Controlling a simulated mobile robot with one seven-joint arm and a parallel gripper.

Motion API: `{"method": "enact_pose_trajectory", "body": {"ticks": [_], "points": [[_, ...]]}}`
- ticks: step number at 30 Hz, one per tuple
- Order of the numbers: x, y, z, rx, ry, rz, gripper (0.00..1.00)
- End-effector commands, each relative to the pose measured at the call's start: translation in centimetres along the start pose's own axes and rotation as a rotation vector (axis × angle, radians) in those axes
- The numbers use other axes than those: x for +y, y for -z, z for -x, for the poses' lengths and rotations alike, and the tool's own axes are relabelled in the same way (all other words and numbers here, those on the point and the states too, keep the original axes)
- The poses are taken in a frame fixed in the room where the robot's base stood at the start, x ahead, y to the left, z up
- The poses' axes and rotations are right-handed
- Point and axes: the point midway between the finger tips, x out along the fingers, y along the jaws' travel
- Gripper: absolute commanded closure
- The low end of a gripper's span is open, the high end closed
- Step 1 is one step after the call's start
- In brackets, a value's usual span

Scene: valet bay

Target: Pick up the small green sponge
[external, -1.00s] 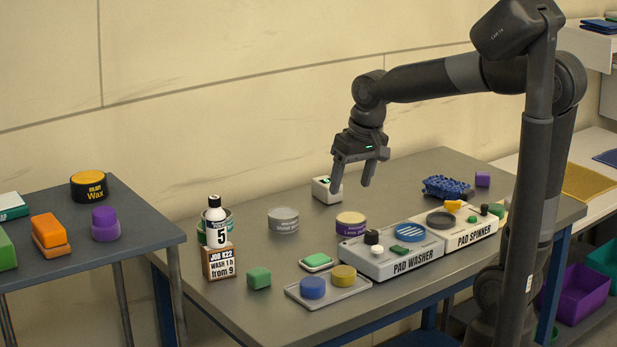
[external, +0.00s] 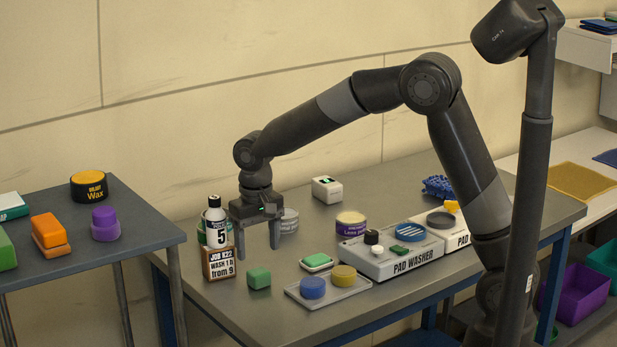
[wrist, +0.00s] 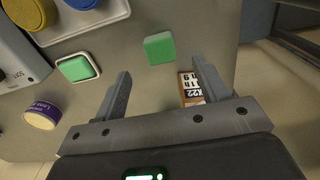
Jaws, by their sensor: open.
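A small green sponge-like block (external: 258,278) stands on the grey table near its front left edge. It also shows in the wrist view (wrist: 159,47), just beyond and between my fingertips. My gripper (external: 258,250) is open and empty, pointing down above the block and apart from it. In the wrist view my gripper (wrist: 161,68) has its two fingers spread wide. A second, flatter green piece (external: 316,259) lies in a small white dish to the right; it shows in the wrist view too (wrist: 77,68).
A wooden job block (external: 219,263) and a white bottle (external: 215,222) stand close left of my gripper. A tray (external: 342,293) with a blue and a yellow round pad lies to the right. The pad washer (external: 405,262) stands further right. A grey tin (external: 289,222) is behind.

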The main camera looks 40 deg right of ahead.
Motion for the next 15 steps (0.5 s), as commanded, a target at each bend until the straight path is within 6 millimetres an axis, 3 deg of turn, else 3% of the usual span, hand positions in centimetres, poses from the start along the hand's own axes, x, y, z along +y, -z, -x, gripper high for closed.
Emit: {"method": "enact_pose_trajectory", "body": {"ticks": [8, 15], "points": [[0.0, 0.0, -2.7, -0.001, 0.0, 0.0, 0.33], [0.0, 0.1, -6.2, -0.002, -0.001, 0.001, 0.33]]}}
